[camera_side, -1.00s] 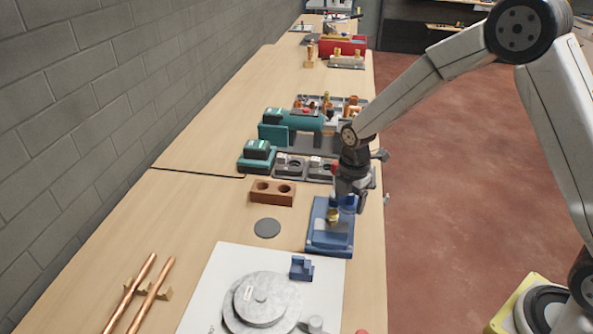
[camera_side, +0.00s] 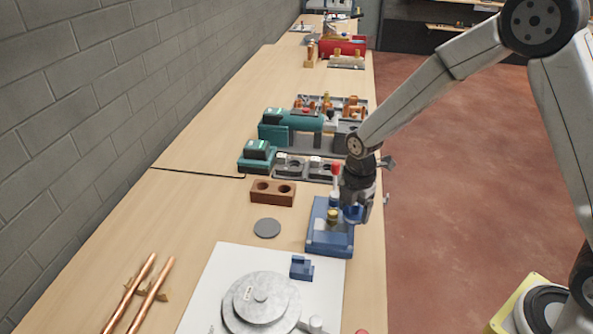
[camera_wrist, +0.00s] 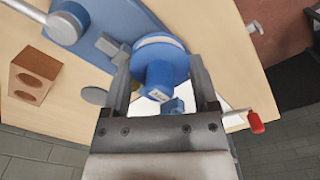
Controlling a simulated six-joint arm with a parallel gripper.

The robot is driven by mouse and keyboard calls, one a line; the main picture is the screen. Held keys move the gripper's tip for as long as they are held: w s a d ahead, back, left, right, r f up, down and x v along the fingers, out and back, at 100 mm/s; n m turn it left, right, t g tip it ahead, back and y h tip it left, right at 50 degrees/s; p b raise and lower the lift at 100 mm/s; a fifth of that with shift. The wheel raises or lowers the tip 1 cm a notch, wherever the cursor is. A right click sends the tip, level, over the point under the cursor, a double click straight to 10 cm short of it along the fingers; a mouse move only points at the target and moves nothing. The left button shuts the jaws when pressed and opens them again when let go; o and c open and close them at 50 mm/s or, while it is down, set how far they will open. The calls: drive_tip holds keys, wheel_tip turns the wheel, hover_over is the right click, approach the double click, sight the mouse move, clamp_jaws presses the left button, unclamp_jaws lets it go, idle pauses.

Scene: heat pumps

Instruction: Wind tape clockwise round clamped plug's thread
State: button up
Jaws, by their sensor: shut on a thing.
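My gripper (camera_side: 357,208) is low over the blue clamp fixture (camera_side: 321,243) near the bench's right edge. It is shut on a blue tape spool (camera_wrist: 160,65) with a pale rim and a small label, between the two fingers in the wrist view. In the side view the spool (camera_side: 352,214) is a small blue shape under my fingers. A brass plug (camera_side: 332,216) stands on the fixture, just left of the spool. Whether tape lies on its thread is too small to tell. The blue fixture (camera_wrist: 105,20) also shows at the wrist view's top.
A brown two-hole block (camera_side: 273,192) and a grey disc (camera_side: 267,228) lie left of the fixture. A small blue block (camera_side: 301,267) and round grey plates (camera_side: 261,305) sit on a white sheet (camera_side: 208,285) in front. Copper pipes (camera_side: 130,294) lie further left. Teal equipment (camera_side: 290,125) stands behind.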

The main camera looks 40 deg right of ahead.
drive_tip(key=shift+s+a, duration=0.1)
drive_tip(key=shift+s+a, duration=0.5)
drive_tip(key=shift+a, duration=0.35)
drive_tip(key=shift+s+a, duration=0.15)
drive_tip(key=shift+a, duration=0.4)
drive_tip(key=shift+s+a, duration=0.15)
drive_tip(key=shift+a, duration=0.35)
drive_tip(key=shift+w+a, duration=0.1)
drive_tip(key=shift+w+a, duration=0.3)
drive_tip(key=shift+a, duration=0.15)
drive_tip(key=shift+w+a, duration=0.5)
drive_tip(key=shift+a, duration=0.3)
